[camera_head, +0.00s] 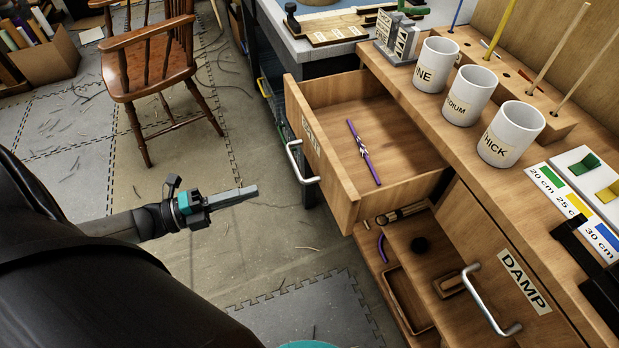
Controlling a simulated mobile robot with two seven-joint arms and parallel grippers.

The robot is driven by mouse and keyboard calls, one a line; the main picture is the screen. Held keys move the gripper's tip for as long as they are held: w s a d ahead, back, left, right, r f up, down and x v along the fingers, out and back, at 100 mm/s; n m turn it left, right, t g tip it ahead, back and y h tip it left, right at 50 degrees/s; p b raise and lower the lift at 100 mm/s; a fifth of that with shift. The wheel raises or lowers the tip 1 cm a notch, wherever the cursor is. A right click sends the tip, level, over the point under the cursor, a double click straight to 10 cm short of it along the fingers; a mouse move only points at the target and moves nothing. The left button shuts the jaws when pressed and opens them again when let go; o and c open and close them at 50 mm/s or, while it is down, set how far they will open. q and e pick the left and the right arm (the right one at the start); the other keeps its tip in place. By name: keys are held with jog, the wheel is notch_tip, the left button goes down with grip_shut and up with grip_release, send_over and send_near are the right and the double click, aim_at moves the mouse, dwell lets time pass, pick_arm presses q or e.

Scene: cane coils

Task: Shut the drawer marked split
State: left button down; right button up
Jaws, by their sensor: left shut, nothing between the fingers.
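The upper wooden drawer (345,205) is pulled well out of the bench. Its front carries a label (311,137) seen at a steep angle, hard to read but appearing to say split, and a silver bar handle (301,163). A purple, thin tied item (363,152) lies inside it. My left gripper (250,191) is shut and empty. It points right toward the drawer front, left of and apart from the handle. My right gripper is not seen.
Below, a front marked DAMP (523,281) has its own handle (488,301), beside open shelves with small items. White mugs (511,134) stand on the bench top (415,99). A wooden chair (155,70) stands at the upper left. The floor around my left gripper is mostly clear.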

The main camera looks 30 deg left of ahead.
aim_at(322, 171)
pick_arm(q)
jog(key=b+x, duration=0.2)
jog(key=x, duration=1)
jog(key=shift+w+d, duration=0.1)
jog(key=shift+w, duration=0.15)
jog(key=shift+w+d+b, duration=0.35)
jog(key=shift+w+d, duration=0.05)
jog(key=shift+w, duration=0.1)
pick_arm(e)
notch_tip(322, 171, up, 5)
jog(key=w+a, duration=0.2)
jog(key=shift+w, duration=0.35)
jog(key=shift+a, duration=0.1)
pick_arm(q)
jog(key=shift+w+d, duration=0.2)
jog(key=b+x, duration=0.2)
jog(key=x, duration=0.8)
jog(key=shift+w+d, duration=0.15)
jog(key=shift+w, duration=0.15)
jog(key=b+x, duration=0.3)
jog(key=x, duration=0.6)
jog(key=shift+w+d, duration=0.3)
jog(key=shift+w, duration=0.05)
jog(key=shift+r, duration=0.15)
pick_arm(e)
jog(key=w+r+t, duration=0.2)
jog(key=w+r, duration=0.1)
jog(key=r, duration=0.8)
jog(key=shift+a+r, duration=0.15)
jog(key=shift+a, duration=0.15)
